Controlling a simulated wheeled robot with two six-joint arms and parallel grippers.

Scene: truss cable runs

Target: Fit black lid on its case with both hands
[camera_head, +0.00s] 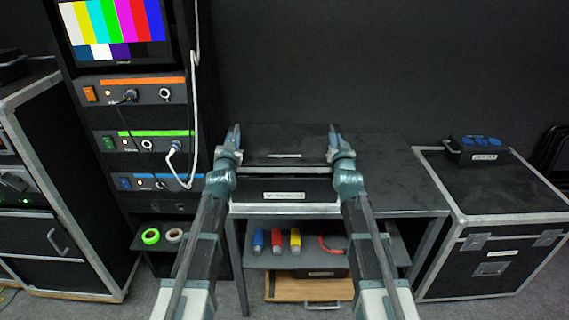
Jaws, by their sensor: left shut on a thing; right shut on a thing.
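The black lid (285,143) is in the middle of the head view, with a small white label on its near side. My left gripper (237,138) is shut on its left side and my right gripper (333,142) is shut on its right side. The black case (285,190), with silver edging and a white label, stands on the table below the lid. The lid appears raised over or behind the case; the exact gap between them is hard to tell. My arms hide the case's side ends.
The dark table (390,165) has free room right of the case. Its lower shelf holds blue, red and yellow bottles (277,240) and a red cable (330,245). A rack (130,120) with a looping white cable stands left. A flight case (495,190) stands right, bearing a small box (482,152).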

